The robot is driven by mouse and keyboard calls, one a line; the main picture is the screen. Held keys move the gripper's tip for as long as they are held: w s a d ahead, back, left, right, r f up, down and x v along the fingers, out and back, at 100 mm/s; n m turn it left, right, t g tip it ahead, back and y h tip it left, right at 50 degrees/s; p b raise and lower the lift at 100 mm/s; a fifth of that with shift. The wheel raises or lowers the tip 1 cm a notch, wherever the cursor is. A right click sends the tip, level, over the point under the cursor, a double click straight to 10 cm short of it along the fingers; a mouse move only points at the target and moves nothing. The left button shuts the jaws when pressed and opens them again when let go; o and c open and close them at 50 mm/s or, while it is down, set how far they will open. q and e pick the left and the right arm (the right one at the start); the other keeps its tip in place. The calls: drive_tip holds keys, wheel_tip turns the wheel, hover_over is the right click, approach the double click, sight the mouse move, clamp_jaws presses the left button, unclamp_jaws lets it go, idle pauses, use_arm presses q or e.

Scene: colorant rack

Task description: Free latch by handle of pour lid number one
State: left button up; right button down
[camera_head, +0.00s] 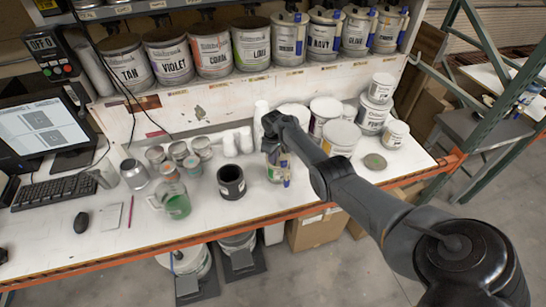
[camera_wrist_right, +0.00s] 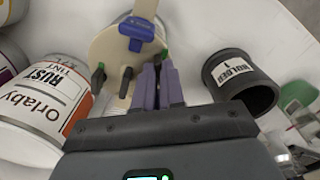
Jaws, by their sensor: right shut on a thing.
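The pour lid (camera_wrist_right: 108,50) is a beige disc with a blue handle (camera_wrist_right: 137,30) across it, at the top middle of the right wrist view. In the head view the can under the lid (camera_head: 275,175) stands near the bench's front edge, partly hidden by my right arm. My left gripper is not in view.
A black holder cup (camera_wrist_right: 240,80) stands close to the right of the lid in the right wrist view. A Rust tint can (camera_wrist_right: 45,95) is close on the left. A glass jug with green liquid (camera_head: 175,203) and several small tins (camera_head: 178,152) stand left on the bench.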

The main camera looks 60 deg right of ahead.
drive_tip(key=n, duration=0.4)
drive_tip(key=shift+n+b, duration=0.3)
drive_tip(key=shift+n, duration=0.1)
drive_tip(key=n+b, duration=0.1)
drive_tip(key=n, duration=0.4)
drive_tip(key=shift+b, duration=0.35)
drive_tip(key=shift+n, duration=0.3)
drive_tip(key=c, duration=1.5)
unclamp_jaws()
drive_tip(key=shift+r, duration=0.15)
